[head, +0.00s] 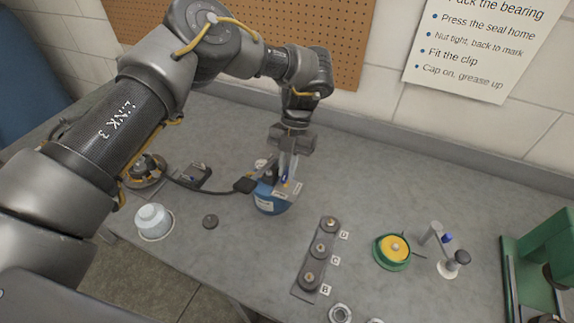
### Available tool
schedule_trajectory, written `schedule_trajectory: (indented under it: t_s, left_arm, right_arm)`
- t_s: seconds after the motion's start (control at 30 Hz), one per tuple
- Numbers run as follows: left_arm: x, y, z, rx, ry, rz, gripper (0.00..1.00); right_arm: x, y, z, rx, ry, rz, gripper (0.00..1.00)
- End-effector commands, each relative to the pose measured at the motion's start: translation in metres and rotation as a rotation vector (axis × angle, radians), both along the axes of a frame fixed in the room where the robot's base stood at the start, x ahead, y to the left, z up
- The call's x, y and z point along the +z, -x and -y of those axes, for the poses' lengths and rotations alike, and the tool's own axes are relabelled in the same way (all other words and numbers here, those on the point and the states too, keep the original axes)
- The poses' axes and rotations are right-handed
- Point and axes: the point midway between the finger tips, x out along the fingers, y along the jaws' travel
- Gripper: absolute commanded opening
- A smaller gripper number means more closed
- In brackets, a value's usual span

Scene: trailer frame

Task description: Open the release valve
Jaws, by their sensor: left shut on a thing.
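A blue round unit (268,205) with a pale label stands on the grey bench near the middle of the head view. A dark handle (245,184) and a hose stick out of its left side. My left gripper (287,178) comes down from above onto the top of this unit. Its pale fingers are shut on a small part there, apparently the release valve, with a bit of blue showing between them. The fingers hide most of the valve, so how far it is turned cannot be told. A small tag hangs beside the fingers. My right gripper is not in view.
A dark strip (303,288) with several round fittings and letter labels lies right of the unit. A green and yellow round part (393,250) and a small stand (447,266) are further right.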

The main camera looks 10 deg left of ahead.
Motion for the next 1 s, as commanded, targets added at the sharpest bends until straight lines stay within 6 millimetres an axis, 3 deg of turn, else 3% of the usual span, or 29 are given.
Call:
schedule_trajectory:
  t_s: [0.43,0.47,0.6,1.0]
  left_arm:
    - [-0.0003,-0.0002,-0.0003,-0.008,-0.001,0.001,0.0]
    - [-0.0003,-0.0002,-0.0003,-0.008,0.0,0.001,0.17]
    - [-0.0003,-0.0001,-0.0002,-0.008,0.0,0.0,0.35]
    - [0.006,-0.0039,0.0003,-0.007,-0.001,0.002,0.35]
  right_arm:
    - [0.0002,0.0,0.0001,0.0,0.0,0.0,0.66]
    - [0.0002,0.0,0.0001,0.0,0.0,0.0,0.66]
    - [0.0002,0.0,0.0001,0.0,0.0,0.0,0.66]
    - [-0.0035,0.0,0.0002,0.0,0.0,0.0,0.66]
